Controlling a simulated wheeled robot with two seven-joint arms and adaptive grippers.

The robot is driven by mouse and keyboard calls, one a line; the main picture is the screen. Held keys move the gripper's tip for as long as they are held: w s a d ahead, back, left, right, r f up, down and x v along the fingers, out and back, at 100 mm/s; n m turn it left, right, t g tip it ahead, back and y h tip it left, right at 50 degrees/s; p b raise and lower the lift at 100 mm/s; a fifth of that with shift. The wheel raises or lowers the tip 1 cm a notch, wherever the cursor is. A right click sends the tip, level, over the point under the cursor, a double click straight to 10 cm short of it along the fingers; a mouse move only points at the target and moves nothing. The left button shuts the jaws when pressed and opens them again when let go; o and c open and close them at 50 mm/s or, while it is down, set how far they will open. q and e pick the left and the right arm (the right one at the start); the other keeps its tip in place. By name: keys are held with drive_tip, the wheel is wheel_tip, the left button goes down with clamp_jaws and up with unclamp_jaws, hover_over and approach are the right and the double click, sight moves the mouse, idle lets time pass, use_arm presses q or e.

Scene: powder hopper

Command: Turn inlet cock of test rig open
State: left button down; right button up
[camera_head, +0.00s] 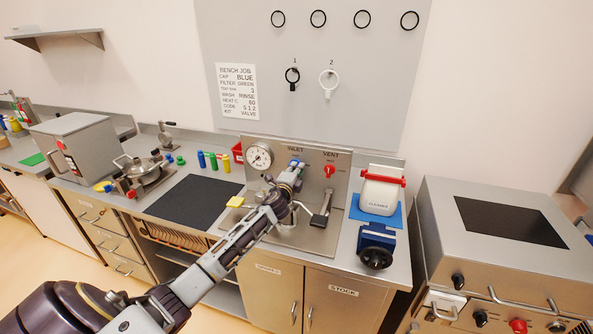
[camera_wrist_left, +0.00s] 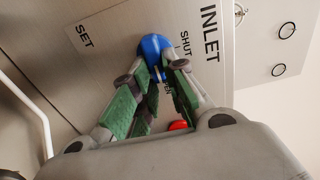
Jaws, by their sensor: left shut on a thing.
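The test rig is a grey upright panel (camera_head: 345,168) with a round gauge (camera_head: 259,157), an INLET label and a VENT label. The blue inlet cock (camera_wrist_left: 152,46) sits beside the SHUT mark under the INLET label, and a bit of it shows in the head view (camera_head: 296,162). My left gripper (camera_head: 290,174) reaches the panel from the front. In the left wrist view its green-padded fingers (camera_wrist_left: 155,75) are shut on the blue cock, one on each side. The fingers partly cover the cock and a second mark beside it. My right gripper is in neither view.
The red vent cock (camera_head: 329,170) is just right of the inlet, with a lever and pipe below. A white cleaner bottle (camera_head: 380,191) on a blue mat and a blue vise (camera_head: 375,243) stand further right. A dark mat (camera_head: 195,200) lies bare to the left.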

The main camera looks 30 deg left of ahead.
use_arm(q)
drive_tip(key=c, duration=1.4)
unclamp_jaws()
drive_tip(key=shift+c, duration=0.2)
drive_tip(key=shift+s+d, duration=0.1)
drive_tip(key=shift+v, duration=5.85)
drive_tip(key=shift+s+f, duration=0.1)
drive_tip(key=shift+f, duration=0.05)
